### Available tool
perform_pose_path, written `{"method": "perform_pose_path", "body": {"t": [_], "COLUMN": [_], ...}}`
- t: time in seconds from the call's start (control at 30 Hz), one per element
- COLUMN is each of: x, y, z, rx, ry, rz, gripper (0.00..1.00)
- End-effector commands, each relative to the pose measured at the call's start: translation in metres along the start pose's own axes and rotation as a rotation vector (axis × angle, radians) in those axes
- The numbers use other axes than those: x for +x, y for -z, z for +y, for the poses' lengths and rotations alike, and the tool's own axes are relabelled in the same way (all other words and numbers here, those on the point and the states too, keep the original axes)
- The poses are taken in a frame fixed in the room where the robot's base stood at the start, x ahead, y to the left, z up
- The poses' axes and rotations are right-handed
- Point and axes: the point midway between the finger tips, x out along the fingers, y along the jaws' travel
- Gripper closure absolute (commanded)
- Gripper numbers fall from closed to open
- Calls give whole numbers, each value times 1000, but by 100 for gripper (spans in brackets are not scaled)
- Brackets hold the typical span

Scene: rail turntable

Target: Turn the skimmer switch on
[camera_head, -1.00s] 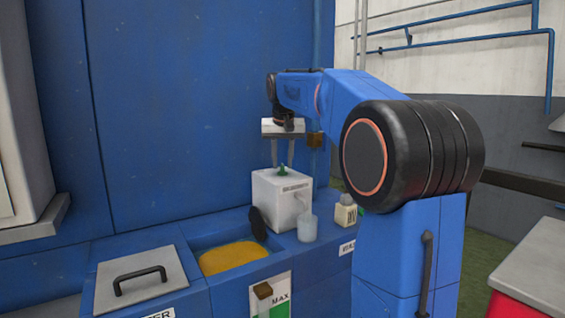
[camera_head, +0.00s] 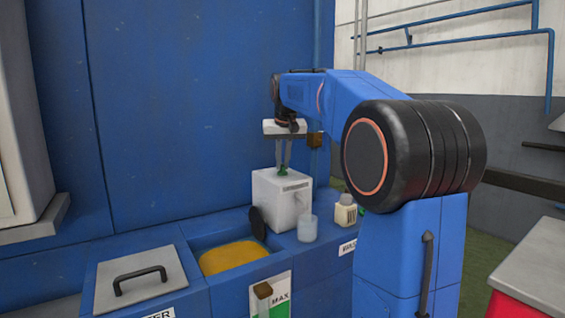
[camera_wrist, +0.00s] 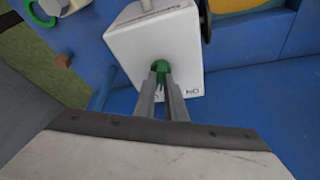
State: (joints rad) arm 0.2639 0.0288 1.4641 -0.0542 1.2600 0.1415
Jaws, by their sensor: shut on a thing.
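The skimmer is a white box (camera_head: 275,203) on the blue cabinet, with a green switch on its top. In the wrist view the white box (camera_wrist: 155,40) shows the green switch (camera_wrist: 160,68) between my fingertips, and lettering that looks like "ON" on the top at the right of the fingers. My gripper (camera_head: 283,166) points down over the box; in the wrist view my gripper (camera_wrist: 161,75) is shut on the green switch. The fingers hide part of the switch, so its exact setting is hard to read.
A clear cup (camera_head: 308,229) stands at the box's front right, and a small cream bottle (camera_head: 345,211) is further right. A dark disc (camera_head: 257,223) is at the box's left, beside an open tank of yellow liquid (camera_head: 233,257). A handled lid (camera_head: 140,279) lies at left.

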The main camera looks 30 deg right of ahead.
Motion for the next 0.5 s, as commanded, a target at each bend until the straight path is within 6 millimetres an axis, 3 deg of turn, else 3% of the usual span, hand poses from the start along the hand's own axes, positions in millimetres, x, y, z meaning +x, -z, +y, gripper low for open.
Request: {"method": "perform_pose_path", "body": {"t": [0.5], "x": [0], "y": [2], "z": [5], "rx": [-408], "ry": [170], "rz": [3], "gripper": [100]}}
